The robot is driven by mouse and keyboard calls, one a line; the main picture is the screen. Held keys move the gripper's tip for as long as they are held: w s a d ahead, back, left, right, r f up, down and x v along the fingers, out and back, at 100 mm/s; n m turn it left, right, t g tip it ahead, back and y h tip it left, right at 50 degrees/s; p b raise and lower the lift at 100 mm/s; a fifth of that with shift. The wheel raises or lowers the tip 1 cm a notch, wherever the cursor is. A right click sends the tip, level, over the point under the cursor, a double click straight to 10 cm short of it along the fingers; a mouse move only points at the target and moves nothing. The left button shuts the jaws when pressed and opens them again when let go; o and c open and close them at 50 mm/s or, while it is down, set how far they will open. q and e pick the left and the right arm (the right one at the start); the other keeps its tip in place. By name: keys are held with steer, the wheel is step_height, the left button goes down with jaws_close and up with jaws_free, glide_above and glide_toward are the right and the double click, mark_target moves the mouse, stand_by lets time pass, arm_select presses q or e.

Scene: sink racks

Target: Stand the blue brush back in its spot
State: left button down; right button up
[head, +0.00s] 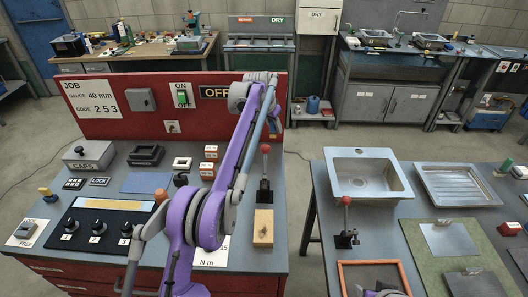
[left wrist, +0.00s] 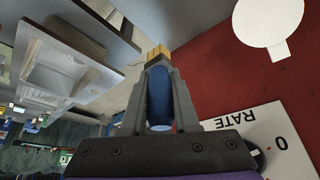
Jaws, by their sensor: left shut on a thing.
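The blue brush (left wrist: 158,98) is between the fingers of my left gripper (left wrist: 157,66) in the left wrist view. Its handle is blue and a yellowish-tan end shows past the fingertips. The gripper is shut on it. In the head view my purple left arm reaches over the bench to the right end of the red panel, and its links hide most of the gripper and brush. I cannot make out the brush's spot. A grey part at the bottom edge of the head view may be my right gripper; its fingers cannot be made out.
The red panel (head: 130,75) stands along the back of the left bench. A tan block (head: 263,228) and a red-knobbed lever (head: 265,165) are near that bench's right edge. A gap separates it from the right bench with a sink (head: 368,176) and metal tray (head: 456,184).

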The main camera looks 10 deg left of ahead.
arm_select(q)
steer(key=f, duration=0.2)
steer(key=f+b, duration=0.1)
steer(key=f, duration=0.2)
steer(key=shift+a+f, duration=0.2)
steer(key=shift+f, duration=0.15)
steer(key=f, duration=0.3)
steer(key=shift+w+f+b, duration=0.1)
steer(key=shift+w+b, duration=0.15)
steer(key=shift+b, duration=0.1)
steer(key=shift+f, duration=0.35)
steer(key=shift+s+r, duration=0.1)
steer(key=shift+r, duration=0.05)
arm_select(e)
steer(key=f, duration=0.1)
steer(key=s, duration=0.1)
steer(key=f, duration=0.1)
steer(key=shift+s+a+f, duration=0.15)
steer(key=shift+a+f, duration=0.15)
steer(key=shift+f, duration=0.05)
